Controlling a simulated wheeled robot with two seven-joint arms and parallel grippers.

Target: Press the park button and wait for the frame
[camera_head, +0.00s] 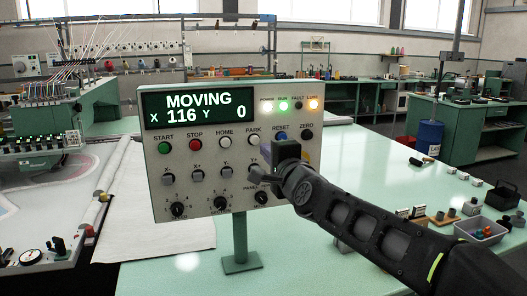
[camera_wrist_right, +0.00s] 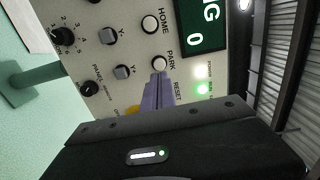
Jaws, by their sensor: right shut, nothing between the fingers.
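The control panel (camera_head: 205,160) stands on a green post, its display (camera_head: 197,107) reading MOVING, X 116, Y 0. The white PARK button (camera_head: 254,140) is in its upper row, between HOME (camera_head: 225,141) and the blue RESET button. My right gripper (camera_head: 272,160) is shut and empty in front of the panel, just below and right of PARK. In the right wrist view its fingertips (camera_wrist_right: 157,84) are right beside the PARK button (camera_wrist_right: 159,64); I cannot tell whether they touch it. My left gripper is not in view.
The POWER, RUN and LUBE lamps are lit, and FAULT is dark. Jog buttons and knobs (camera_head: 221,202) sit lower on the panel. White cloth (camera_head: 150,200) lies left of the post. A grey tray (camera_head: 480,232) and small blocks are on the table at right.

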